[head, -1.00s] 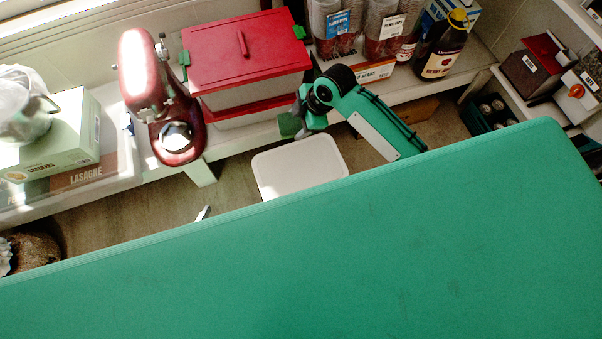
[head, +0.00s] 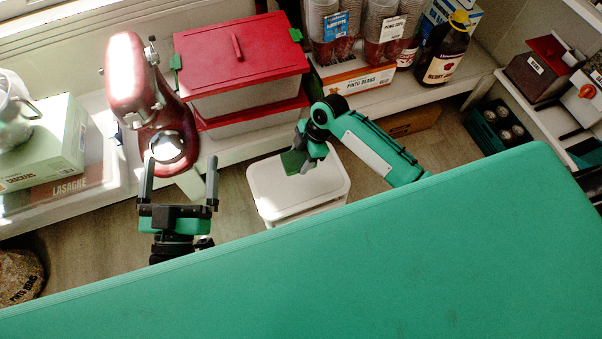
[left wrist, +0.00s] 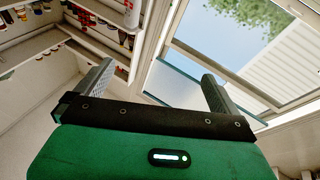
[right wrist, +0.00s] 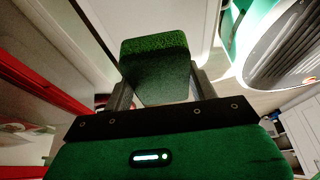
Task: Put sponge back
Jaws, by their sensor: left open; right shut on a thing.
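The green sponge (head: 292,161) is held in my right gripper (head: 304,158), above the white lidded container (head: 262,188) in the head view. In the right wrist view the sponge (right wrist: 155,58) is a dark green block between the fingers of my right gripper (right wrist: 160,92). It looks clear of other surfaces, but I cannot tell its height above the lid. My left gripper (head: 181,180) is open and empty, fingers up, in front of the red stand mixer (head: 135,80). The left wrist view shows my left gripper (left wrist: 156,82) with nothing between its spread fingers.
A bin with a red lid (head: 240,50) stands on the shelf behind, beside a pinto beans box (head: 362,82), stacked cups and a dark bottle (head: 442,55). A crackers box (head: 45,145) is at left. A sack (head: 18,278) lies on the floor. Floor around the white container is clear.

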